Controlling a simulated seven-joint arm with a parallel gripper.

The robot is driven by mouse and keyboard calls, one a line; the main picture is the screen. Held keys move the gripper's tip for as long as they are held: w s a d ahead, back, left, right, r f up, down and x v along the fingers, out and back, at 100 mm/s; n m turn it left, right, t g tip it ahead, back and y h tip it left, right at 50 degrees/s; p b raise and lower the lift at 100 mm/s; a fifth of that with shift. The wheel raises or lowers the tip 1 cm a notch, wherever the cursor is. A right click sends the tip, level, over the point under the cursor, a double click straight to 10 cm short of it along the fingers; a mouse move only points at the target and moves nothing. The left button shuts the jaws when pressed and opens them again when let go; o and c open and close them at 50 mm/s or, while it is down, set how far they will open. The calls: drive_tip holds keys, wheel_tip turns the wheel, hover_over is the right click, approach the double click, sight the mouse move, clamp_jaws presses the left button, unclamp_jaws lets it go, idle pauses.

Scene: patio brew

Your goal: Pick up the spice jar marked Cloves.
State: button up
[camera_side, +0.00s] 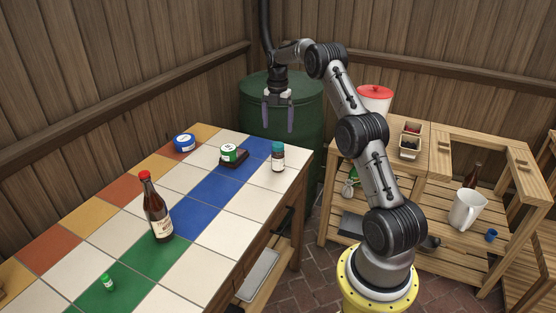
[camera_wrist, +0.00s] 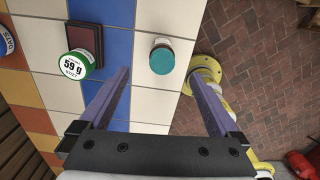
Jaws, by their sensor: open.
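A small jar with a teal lid (camera_side: 278,157) stands upright near the far right corner of the tiled table. Its pale label is too small to read, so I cannot tell whether it says Cloves. The teal lid also shows from above in the wrist view (camera_wrist: 161,61). My gripper (camera_side: 278,116) is open and empty, pointing down, raised above the table's far right end. In the wrist view my gripper (camera_wrist: 160,82) has its fingers spread, with the jar's lid showing between and a little beyond the tips.
A green round dial reading 59 g (camera_wrist: 79,65) is at a dark square plate (camera_wrist: 86,42). A green barrel (camera_side: 305,110) stands behind; a wooden bench (camera_side: 430,165) is at right.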

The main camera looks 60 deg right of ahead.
sight(277, 143)
wheel_tip(277, 143, down, 8)
drive_tip(key=shift+a+r, duration=0.1)
drive_tip(key=shift+r, duration=0.15)
drive_tip(key=shift+s+a+f, duration=0.15)
drive_tip(key=shift+f, duration=1.2)
drive_tip(key=shift+s+a+f, duration=0.1)
drive_tip(key=shift+f, duration=1.2)
drive_tip(key=shift+c, duration=0.3)
clamp_jaws()
drive_tip(key=shift+r, duration=0.15)
